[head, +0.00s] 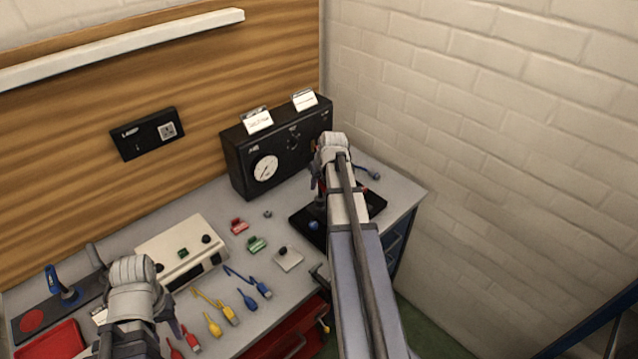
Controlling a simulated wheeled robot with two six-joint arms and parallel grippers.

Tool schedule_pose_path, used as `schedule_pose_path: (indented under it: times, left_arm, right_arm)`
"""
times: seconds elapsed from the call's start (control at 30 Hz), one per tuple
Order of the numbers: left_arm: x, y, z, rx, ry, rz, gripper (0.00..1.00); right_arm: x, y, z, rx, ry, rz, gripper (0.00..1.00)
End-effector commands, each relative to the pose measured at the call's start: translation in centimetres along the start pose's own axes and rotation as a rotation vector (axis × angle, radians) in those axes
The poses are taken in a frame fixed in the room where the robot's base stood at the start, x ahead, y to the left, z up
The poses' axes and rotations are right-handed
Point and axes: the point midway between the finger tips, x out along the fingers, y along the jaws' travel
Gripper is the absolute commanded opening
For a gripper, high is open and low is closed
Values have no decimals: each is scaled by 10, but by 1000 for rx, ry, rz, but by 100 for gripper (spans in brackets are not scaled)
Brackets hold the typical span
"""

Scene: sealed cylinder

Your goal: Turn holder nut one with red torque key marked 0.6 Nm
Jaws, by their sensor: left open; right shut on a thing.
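My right gripper (321,180) is above the black holder base (376,203) at the right end of the bench. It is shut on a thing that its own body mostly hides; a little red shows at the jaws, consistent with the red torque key. The 0.6 Nm marking cannot be read. Holder nut one is hidden behind my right arm, so contact with it cannot be told. A blue knob (313,225) shows at the base's left side. My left gripper (172,328) is open and empty over the bench's front left, near small red-handled pieces (191,342).
A black gauge box (238,162) stands behind the holder base. A cream instrument box (160,240) is at middle left. Yellow (213,325) and blue (263,290) leads, a red clip (238,226) and a green clip (256,243) lie between. A red tray (52,342) is at front left.

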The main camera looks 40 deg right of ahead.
Motion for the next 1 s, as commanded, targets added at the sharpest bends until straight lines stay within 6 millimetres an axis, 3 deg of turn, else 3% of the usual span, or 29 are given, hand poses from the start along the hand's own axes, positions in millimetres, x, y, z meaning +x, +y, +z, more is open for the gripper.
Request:
schedule_pose_path:
  times: [1.0]
  left_arm:
    - [13, 1, -1, -1, 0, 0, 47]
  right_arm:
    - [12, 0, 5, 0, 0, 0, 0]
